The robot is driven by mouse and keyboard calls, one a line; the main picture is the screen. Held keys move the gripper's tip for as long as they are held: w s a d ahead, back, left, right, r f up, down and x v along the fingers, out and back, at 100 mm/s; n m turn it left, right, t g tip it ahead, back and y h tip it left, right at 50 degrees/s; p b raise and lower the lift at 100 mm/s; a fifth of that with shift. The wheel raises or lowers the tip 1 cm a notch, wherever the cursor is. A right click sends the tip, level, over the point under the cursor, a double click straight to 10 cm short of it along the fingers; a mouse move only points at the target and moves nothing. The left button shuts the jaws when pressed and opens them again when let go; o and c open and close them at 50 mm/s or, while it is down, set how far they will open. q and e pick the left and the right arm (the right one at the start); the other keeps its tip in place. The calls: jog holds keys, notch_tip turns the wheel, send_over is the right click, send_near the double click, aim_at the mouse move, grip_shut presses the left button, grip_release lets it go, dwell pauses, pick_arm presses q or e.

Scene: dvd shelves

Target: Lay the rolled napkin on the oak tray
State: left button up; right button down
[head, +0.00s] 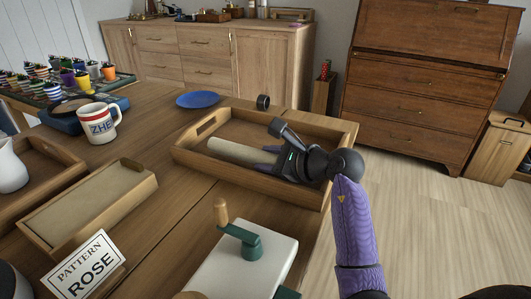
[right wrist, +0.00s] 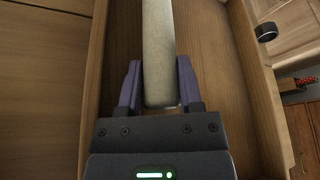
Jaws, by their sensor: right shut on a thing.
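The rolled napkin (head: 236,152) is a pale beige cylinder inside the oak tray (head: 217,173), a wooden tray with raised walls and a handle slot. My right gripper (head: 268,160) reaches over the tray's right side and is shut on the napkin's near end. In the right wrist view, the napkin (right wrist: 159,45) runs lengthwise between the two purple fingers of the gripper (right wrist: 158,80), low over the tray floor. I cannot tell whether it touches the floor. My left gripper is not in view.
A beige-lined box (head: 90,205), a ROSE sign (head: 85,265) and a white block with a green crank (head: 245,265) stand in front. A mug (head: 98,123) and blue plate (head: 198,99) stand behind. A small black cylinder (head: 263,102) is just beyond the tray.

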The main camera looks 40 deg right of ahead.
jog(key=shift+f, duration=0.35)
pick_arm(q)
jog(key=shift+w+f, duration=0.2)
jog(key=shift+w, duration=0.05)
pick_arm(e)
jog(key=shift+r, duration=0.1)
